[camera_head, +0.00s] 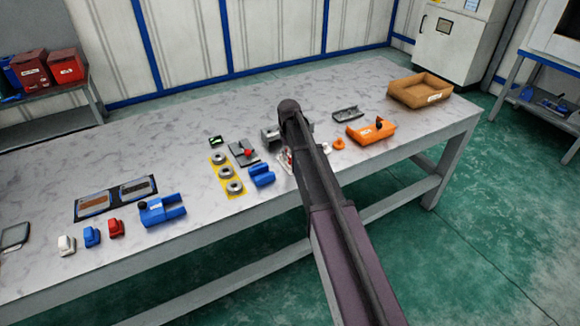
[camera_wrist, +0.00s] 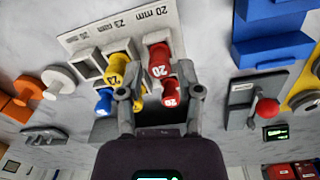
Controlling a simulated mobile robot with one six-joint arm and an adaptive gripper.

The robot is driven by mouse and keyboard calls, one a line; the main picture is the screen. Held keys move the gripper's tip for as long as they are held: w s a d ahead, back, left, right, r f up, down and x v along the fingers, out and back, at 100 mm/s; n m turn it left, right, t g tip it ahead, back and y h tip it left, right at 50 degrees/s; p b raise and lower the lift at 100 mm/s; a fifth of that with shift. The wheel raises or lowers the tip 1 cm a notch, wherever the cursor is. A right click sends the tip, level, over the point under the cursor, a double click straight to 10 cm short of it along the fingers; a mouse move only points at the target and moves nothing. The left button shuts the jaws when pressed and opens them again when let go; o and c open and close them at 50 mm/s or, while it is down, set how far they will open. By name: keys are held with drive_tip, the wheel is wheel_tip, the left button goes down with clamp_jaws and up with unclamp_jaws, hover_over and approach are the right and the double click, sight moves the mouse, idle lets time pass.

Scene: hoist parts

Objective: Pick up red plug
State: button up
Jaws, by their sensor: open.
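The red plug (camera_wrist: 159,62) is in the wrist view, marked 20, in a rack (camera_wrist: 90,68) beside a white label plate (camera_wrist: 120,28) reading 20 mm. A second red marked piece (camera_wrist: 170,93) shows just below it; I cannot tell whether they are one part. My gripper (camera_wrist: 161,92) is open, with the lower red piece between its fingers, nearer the right one. I cannot tell whether a finger touches it. Yellow plugs (camera_wrist: 116,72) and a blue one (camera_wrist: 103,103) are by the left finger. In the head view my arm hides most of the rack.
A grey box with a red knob (camera_wrist: 265,107) and a blue block (camera_wrist: 270,48) stand right of the rack in the wrist view. Orange parts (camera_wrist: 28,90) lie left.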

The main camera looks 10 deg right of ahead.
drive_tip(key=shift+f+b, duration=0.55)
drive_tip(key=shift+f, duration=0.25)
drive_tip(key=c, duration=0.6)
